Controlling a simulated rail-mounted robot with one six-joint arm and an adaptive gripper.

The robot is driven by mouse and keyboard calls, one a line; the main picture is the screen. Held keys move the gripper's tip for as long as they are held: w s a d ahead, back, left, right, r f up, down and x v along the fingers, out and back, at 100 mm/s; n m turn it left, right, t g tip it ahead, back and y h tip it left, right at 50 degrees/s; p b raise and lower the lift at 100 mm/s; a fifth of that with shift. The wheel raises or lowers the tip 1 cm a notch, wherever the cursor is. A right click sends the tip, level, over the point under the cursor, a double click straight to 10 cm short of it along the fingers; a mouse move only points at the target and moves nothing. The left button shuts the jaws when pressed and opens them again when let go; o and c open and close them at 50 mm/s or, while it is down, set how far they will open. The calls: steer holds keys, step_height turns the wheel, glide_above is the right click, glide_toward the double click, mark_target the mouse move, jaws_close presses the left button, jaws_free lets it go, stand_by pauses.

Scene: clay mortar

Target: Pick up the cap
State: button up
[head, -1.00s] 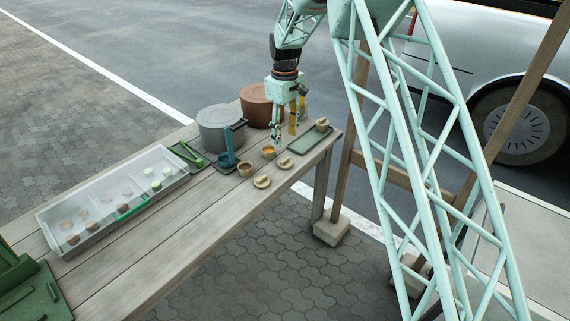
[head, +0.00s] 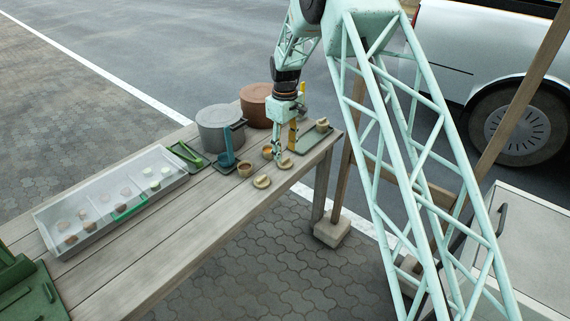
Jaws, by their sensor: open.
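My gripper (head: 285,154) is open and points down at the table's right end. Its fingertips are low, just over a small round tan cap (head: 286,165). I cannot tell whether they touch it. A second tan cap (head: 262,182) lies nearer the front edge. A third cap-like piece (head: 322,126) sits on the grey-green tray (head: 316,142) behind and to the right. Two small clay cups, one brown (head: 245,170) and one with orange contents (head: 267,153), stand just left of my gripper.
A grey lidded pot (head: 219,128) and a brown pot (head: 257,104) stand behind. A clear-lidded box (head: 110,202) holds several small pieces. The front planks (head: 185,240) are bare.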

mark_target(285, 159)
steer(key=shift+f, duration=0.1)
steer(key=shift+w+f+b, duration=0.1)
steer(key=shift+f+b, duration=0.7)
steer(key=shift+f, duration=1.7)
steer(key=shift+c, duration=0.7)
steer(key=shift+c, duration=1.4)
steer(key=shift+r, duration=0.1)
